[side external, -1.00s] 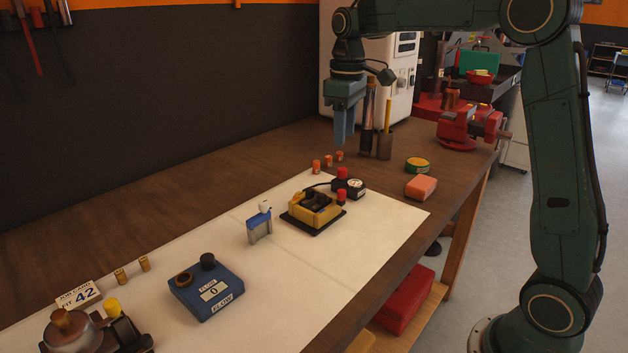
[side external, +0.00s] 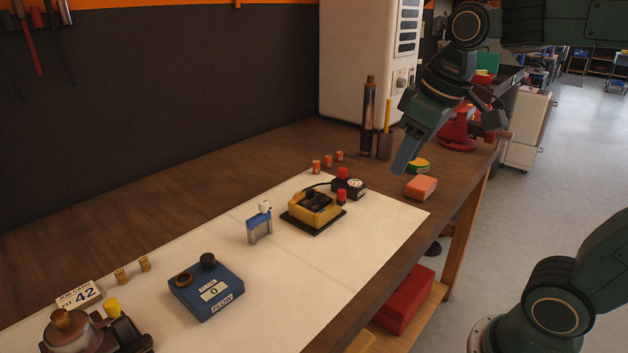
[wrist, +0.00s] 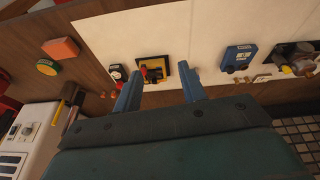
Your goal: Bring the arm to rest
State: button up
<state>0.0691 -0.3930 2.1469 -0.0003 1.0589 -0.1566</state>
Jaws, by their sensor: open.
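My gripper (side external: 405,155) is in the air above the right end of the workbench, tilted, near the orange sponge-like block (side external: 421,187) and the green-and-yellow tin (side external: 417,166). In the wrist view its two blue fingers (wrist: 158,92) are spread apart with nothing between them. Beyond the fingers, the yellow device on a black base (wrist: 153,70) shows on the white mat. My arm reaches in from the right side of the side view.
The white mat (side external: 300,262) holds the yellow device (side external: 314,208), a blue flow box (side external: 206,290), a small blue-grey clamp-like piece (side external: 259,224) and a pump-like part (side external: 85,335). A dark cylinder (side external: 368,115), a red vise (side external: 455,133) and a white cabinet (side external: 365,60) stand at the back.

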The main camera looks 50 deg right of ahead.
jog(key=s+a+f+m+t, duration=0.1)
jog(key=s+f, duration=0.3)
jog(key=s, duration=0.4)
jog(key=shift+s+a+f+t, duration=0.2)
jog(key=shift+a+f+t, duration=0.2)
